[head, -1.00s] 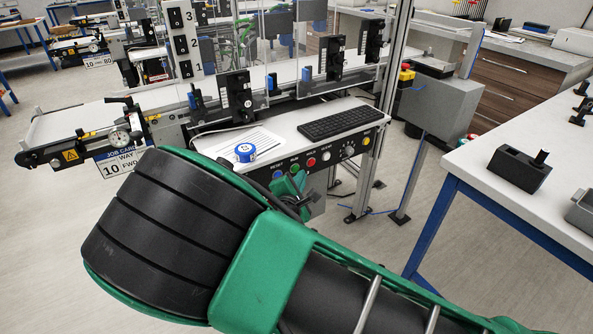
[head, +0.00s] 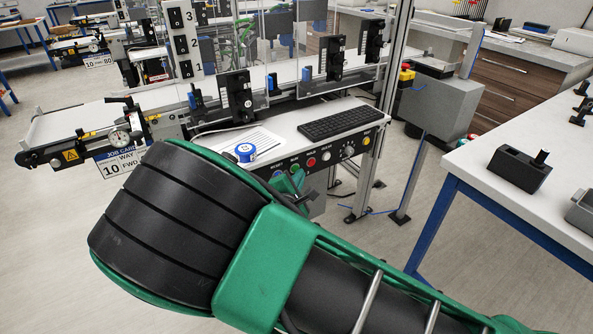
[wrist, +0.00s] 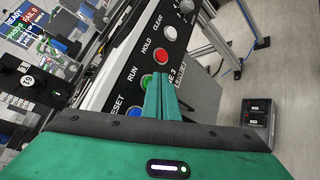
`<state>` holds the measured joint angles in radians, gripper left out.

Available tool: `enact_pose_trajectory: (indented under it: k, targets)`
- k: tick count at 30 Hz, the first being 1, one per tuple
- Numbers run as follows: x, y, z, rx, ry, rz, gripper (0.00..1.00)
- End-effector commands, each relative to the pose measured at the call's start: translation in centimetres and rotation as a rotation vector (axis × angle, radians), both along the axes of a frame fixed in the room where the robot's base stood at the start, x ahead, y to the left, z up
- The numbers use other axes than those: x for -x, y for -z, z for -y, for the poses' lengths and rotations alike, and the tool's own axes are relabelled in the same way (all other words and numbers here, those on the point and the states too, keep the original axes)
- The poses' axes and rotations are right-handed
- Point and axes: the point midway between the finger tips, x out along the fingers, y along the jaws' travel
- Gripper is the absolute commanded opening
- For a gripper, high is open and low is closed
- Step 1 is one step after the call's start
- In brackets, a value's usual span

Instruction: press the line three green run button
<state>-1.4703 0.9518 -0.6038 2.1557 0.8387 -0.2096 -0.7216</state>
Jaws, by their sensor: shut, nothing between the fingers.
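The green run button (wrist: 147,82) is on the dark control panel under the printed word RUN, with a "3" label visible beside the fingers. In the head view the run button (head: 295,167) is small, just above my fingers. My gripper (wrist: 161,76) is shut and empty, its green fingers pointing at the panel. In the wrist view the fingertips lie right beside the green button and overlap its right edge. I cannot tell whether they touch it. My gripper (head: 292,182) also shows in the head view, partly hidden by my arm.
The blue reset button (wrist: 135,112) and red hold button (wrist: 160,56) flank the run button. A white clear button (wrist: 170,33) and a knob (head: 348,150) are farther along.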

Motion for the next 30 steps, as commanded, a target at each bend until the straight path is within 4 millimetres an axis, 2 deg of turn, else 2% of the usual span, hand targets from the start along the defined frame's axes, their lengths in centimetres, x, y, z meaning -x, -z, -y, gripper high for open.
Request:
enact_pose_trajectory:
  k: [30]
  targets:
    - [-0.62,-0.02,-0.43,0.0,-0.001,0.001,0.0]
